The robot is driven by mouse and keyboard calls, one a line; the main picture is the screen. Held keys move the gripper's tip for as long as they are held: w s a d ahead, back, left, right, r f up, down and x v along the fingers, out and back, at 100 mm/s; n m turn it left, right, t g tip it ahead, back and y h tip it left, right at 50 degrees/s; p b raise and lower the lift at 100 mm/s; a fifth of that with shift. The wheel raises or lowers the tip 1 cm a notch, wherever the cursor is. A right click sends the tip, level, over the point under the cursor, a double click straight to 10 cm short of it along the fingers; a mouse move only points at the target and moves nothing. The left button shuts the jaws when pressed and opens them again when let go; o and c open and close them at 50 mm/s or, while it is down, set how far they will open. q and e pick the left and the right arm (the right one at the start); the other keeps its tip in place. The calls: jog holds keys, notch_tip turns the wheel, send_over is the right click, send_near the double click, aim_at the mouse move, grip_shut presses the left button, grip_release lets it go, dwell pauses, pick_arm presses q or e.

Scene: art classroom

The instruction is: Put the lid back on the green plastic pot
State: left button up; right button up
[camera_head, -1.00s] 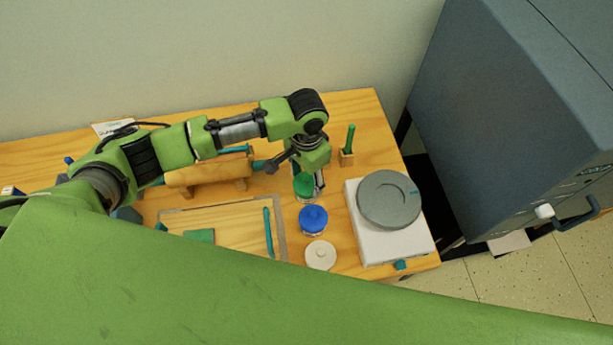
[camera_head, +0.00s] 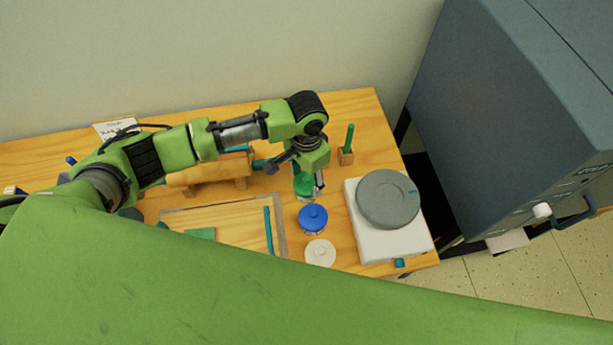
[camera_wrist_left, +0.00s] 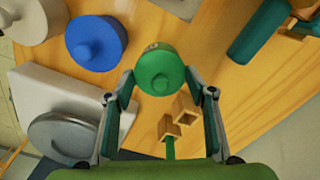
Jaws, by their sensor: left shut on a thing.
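The green lid (camera_head: 304,186) is round with a knob on top; it also shows in the left wrist view (camera_wrist_left: 160,74). My left gripper (camera_head: 307,181) points down over it near the table's back right. In the left wrist view the two fingers of the gripper (camera_wrist_left: 160,80) are closed against the lid's opposite sides. The green pot's body is mostly hidden under the lid and fingers, so I cannot tell whether the lid is seated on it or just above it. My right gripper is not in view.
A blue-lidded pot (camera_head: 313,218) and a white-lidded one (camera_head: 320,253) stand in front. A grey wheel on a white base (camera_head: 385,246) is to the right. A wooden block with a green tool (camera_head: 347,157) stands behind. A bordered board (camera_head: 240,215) lies left.

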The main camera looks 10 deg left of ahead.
pick_arm(q)
jog(key=shift+p, duration=0.45)
dwell(0.5)
jog(key=o, duration=0.9)
jog(key=o, duration=0.5)
jog(key=shift+c, duration=0.2)
jog(key=shift+r, duration=0.1)
jog(key=shift+r+p, duration=3.4)
jog(key=shift+p, duration=0.7)
